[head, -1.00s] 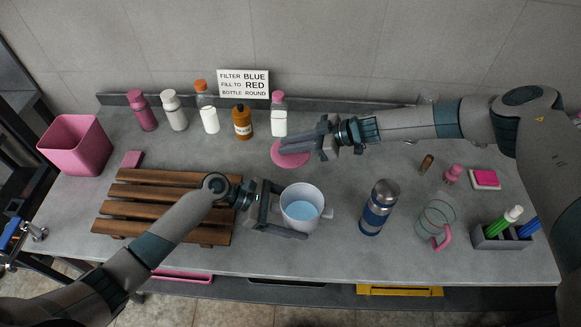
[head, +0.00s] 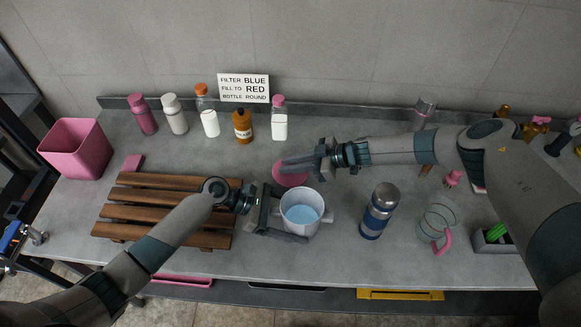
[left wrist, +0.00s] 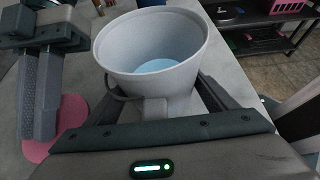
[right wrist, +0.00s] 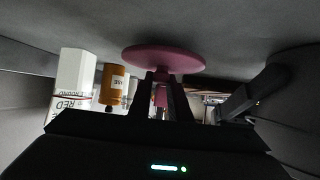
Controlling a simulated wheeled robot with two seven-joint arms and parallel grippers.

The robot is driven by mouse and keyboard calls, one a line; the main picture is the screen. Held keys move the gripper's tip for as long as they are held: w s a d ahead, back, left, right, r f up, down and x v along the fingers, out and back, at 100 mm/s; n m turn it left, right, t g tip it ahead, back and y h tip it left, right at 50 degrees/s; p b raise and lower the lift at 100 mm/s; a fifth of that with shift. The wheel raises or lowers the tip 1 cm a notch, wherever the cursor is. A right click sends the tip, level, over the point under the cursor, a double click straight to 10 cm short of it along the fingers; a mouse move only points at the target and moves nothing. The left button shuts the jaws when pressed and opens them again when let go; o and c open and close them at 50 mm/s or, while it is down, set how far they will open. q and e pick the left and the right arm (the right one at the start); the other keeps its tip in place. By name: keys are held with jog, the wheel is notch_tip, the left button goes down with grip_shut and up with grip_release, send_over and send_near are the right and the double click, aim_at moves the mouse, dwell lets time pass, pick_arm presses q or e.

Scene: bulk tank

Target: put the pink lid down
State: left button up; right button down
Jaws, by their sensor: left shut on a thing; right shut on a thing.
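The pink lid (head: 291,179) is a flat round disc with a small knob, and my right gripper (head: 287,163) is shut on that knob. In the right wrist view the lid (right wrist: 163,58) shows beyond the fingertips, close to the grey counter; I cannot tell whether it touches. The left wrist view also shows the lid (left wrist: 67,118) under the right fingers. My left gripper (head: 272,214) is shut on the handle of the white pot (head: 301,226), which holds blue liquid. The left fingers hide part of the pot's side.
A wooden slatted rack (head: 165,205) lies at left, and a blue flask (head: 377,214) and a glass jug (head: 438,224) stand at right. Several bottles, including a brown one (head: 243,127), line the back. Bare counter (head: 340,260) shows in front of the pot and flask.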

jog(key=shift+f, duration=0.65)
jog(key=shift+f, duration=0.2)
jog(key=c, duration=1.6)
grip_release()
jog(key=shift+c, duration=0.2)
jog(key=shift+r, duration=0.15)
jog(key=shift+d+r, duration=0.15)
jog(key=shift+d, duration=0.05)
jog(key=v, duration=1.1)
jog(key=shift+d+r, duration=0.15)
jog(key=shift+d, duration=0.1)
